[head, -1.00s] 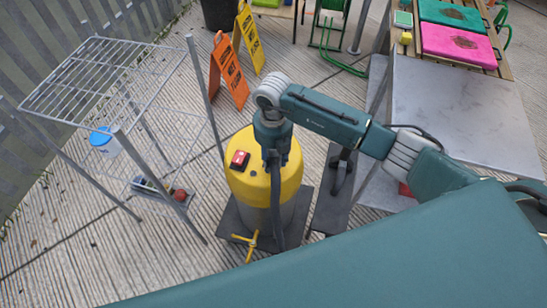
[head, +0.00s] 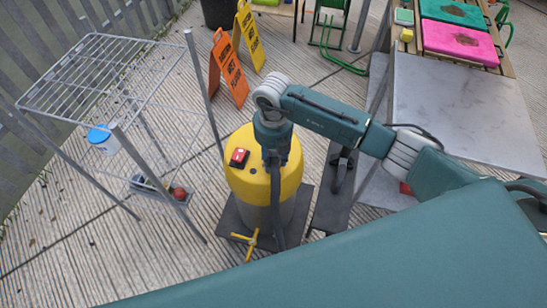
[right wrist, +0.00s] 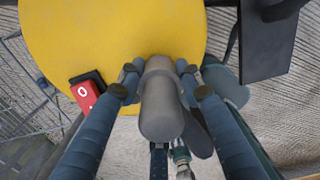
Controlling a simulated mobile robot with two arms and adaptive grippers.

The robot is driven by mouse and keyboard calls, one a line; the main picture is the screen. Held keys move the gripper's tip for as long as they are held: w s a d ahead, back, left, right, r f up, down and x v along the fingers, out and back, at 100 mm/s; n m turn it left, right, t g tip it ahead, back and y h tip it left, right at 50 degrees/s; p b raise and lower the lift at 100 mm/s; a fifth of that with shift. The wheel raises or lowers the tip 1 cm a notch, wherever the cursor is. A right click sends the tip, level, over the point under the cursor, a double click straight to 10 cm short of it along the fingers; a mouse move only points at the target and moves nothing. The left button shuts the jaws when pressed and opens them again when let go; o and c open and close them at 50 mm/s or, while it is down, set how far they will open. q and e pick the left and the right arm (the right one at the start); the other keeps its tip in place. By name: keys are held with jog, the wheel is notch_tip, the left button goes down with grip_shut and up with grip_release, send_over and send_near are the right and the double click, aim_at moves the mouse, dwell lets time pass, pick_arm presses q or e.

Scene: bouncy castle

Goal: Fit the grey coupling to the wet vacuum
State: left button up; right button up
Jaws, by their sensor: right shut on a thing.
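The wet vacuum (head: 240,178) has a yellow top with a red switch and a grey body. It stands on a dark base plate on the decking. In the right wrist view its yellow top (right wrist: 110,35) fills the upper left. My right gripper (right wrist: 160,75) is shut on the grey coupling (right wrist: 162,112), with a finger on each side. The coupling overlaps the edge of the yellow top in that view. I cannot tell whether it touches or sits in the vacuum. In the head view my right arm hides the gripper and coupling. My left gripper is not in view.
A wire rack (head: 90,75) stands at the left with a blue-lidded tub (head: 103,140). Orange (head: 229,68) and yellow (head: 249,38) folding signs stand behind the vacuum. A grey table (head: 465,105) is at the right. Decking at the lower left is clear.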

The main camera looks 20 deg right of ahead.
jog(key=shift+f+b, duration=0.4)
jog(key=shift+f, duration=0.15)
jog(key=o, duration=1.2)
jog(key=shift+c, duration=0.2)
jog(key=shift+r, duration=0.15)
notch_tip(320, 180, up, 12)
jog(key=shift+f, duration=0.15)
